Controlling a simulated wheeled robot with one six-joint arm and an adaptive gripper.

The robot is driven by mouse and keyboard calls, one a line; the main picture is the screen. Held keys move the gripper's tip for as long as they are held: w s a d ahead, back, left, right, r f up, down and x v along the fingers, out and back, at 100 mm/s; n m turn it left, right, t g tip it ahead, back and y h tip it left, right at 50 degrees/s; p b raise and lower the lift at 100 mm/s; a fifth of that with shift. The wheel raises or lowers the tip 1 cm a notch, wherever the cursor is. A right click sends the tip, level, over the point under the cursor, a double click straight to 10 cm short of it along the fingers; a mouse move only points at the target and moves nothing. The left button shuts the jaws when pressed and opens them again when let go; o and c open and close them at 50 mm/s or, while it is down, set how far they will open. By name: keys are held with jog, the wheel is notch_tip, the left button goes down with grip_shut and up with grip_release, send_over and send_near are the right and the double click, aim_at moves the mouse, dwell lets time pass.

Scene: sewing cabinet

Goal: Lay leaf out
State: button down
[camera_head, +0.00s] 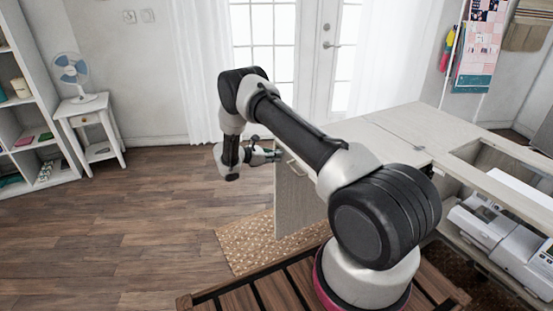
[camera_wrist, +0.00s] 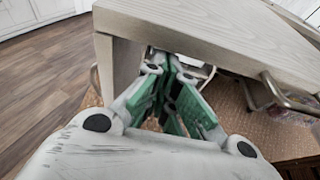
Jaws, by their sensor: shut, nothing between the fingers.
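The leaf (camera_head: 290,212) is a pale wood panel hanging upright at the left end of the sewing cabinet (camera_head: 405,126). A metal bar handle (camera_head: 297,172) is on it near its top. My gripper (camera_head: 273,155) is shut and empty, just left of the panel's upper part in the head view. In the wrist view my gripper (camera_wrist: 171,75) has its green-padded fingers pointing in under a pale wood edge (camera_wrist: 205,38). A bar handle (camera_wrist: 290,96) shows to their right. I cannot tell whether the fingertips touch the wood.
A sewing machine (camera_head: 505,240) sits in the cabinet's opening at right. A woven mat (camera_head: 238,246) lies under the leaf. A side table with a fan (camera_head: 85,108) and a white shelf (camera_head: 30,125) stand at left. The wood floor (camera_head: 130,220) between is clear.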

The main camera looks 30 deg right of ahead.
jog(key=d+r+y, duration=0.2)
jog(key=r, duration=1.1)
jog(key=d+r+y, duration=0.2)
jog(key=d+r, duration=0.1)
jog(key=r, duration=1.1)
jog(key=shift+r+y, duration=0.3)
jog(key=shift+w, duration=0.1)
notch_tip(320, 180, down, 3)
jog(key=a, duration=0.3)
jog(key=d+r+v, duration=0.1)
jog(key=v, duration=0.7)
jog(key=shift+a+r, duration=0.3)
jog(key=shift+a, duration=0.05)
